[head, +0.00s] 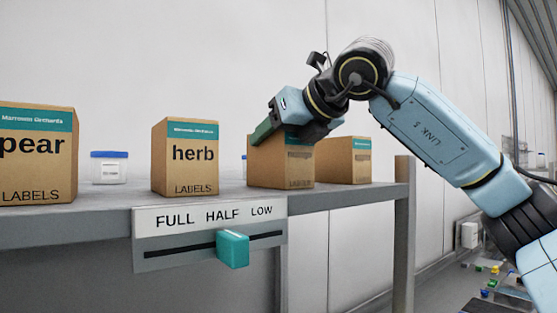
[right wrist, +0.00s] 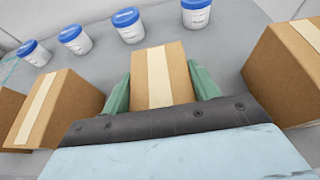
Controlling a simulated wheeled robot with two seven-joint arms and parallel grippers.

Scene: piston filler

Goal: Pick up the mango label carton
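My right gripper (head: 268,132) is at the top of a brown carton (head: 265,168) on the shelf, to the right of the herb carton. This carton's front lettering is too shaded to read, so I cannot tell if it is the mango one. In the right wrist view, the green fingers of the gripper (right wrist: 160,92) stand apart on either side of this carton (right wrist: 158,68), whose top has a pale tape strip. Whether the fingers touch its sides is unclear. The carton rests upright on the shelf. My left gripper is out of view.
A pear carton (head: 35,160) and a herb carton (head: 185,158) stand to the left, another carton (head: 347,160) to the right. Blue-lidded tubs (right wrist: 128,25) stand behind. The shelf (head: 90,222) carries a FULL HALF LOW slider (head: 232,250) in front.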

